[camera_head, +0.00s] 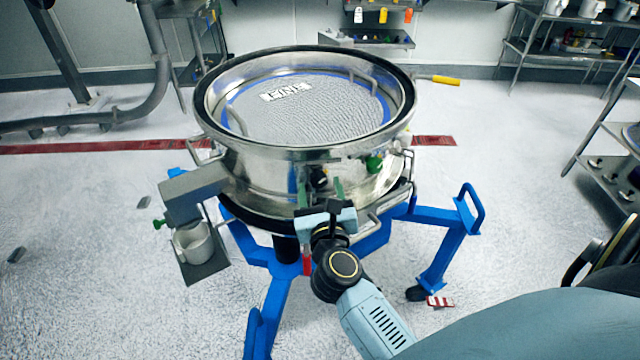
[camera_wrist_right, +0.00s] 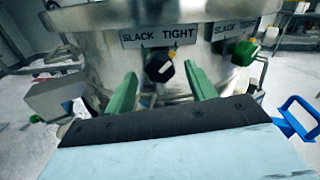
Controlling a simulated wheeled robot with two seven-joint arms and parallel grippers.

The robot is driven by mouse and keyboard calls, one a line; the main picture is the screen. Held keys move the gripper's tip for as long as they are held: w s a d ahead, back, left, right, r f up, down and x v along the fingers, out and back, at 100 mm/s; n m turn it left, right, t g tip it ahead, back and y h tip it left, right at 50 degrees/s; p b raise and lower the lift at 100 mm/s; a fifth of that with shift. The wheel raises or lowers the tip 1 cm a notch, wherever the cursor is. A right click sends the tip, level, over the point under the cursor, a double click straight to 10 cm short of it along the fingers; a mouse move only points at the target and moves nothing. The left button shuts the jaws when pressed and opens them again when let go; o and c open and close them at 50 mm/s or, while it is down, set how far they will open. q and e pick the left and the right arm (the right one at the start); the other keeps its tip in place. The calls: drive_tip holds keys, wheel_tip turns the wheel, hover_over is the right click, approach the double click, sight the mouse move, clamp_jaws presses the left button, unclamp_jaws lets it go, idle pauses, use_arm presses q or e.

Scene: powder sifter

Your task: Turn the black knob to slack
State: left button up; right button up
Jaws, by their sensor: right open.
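The black knob (camera_wrist_right: 160,69) is on the sifter's steel side in the right wrist view, below a "SLACK TIGHT" label (camera_wrist_right: 158,36). Its pale pointer mark leans up toward the TIGHT side. In the head view the knob (camera_head: 319,178) shows just beyond my right gripper (camera_head: 322,188). My right gripper is open, its green fingers (camera_wrist_right: 161,88) left and right of the knob, with gaps on both sides. The sifter (camera_head: 250,165) is a round steel drum with a mesh top. My left gripper is not in view.
A green knob (camera_wrist_right: 244,52) with its own label sits right of the black knob. A grey spout with a white container (camera_head: 193,243) hangs at the sifter's left. Blue legs (camera_head: 440,255) stand below. Shelves line the back wall.

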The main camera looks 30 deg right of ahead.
drive_tip(key=shift+w+d, duration=0.25)
drive_tip(key=shift+w, duration=0.3)
drive_tip(key=c, duration=1)
drive_tip(key=shift+o, duration=0.2)
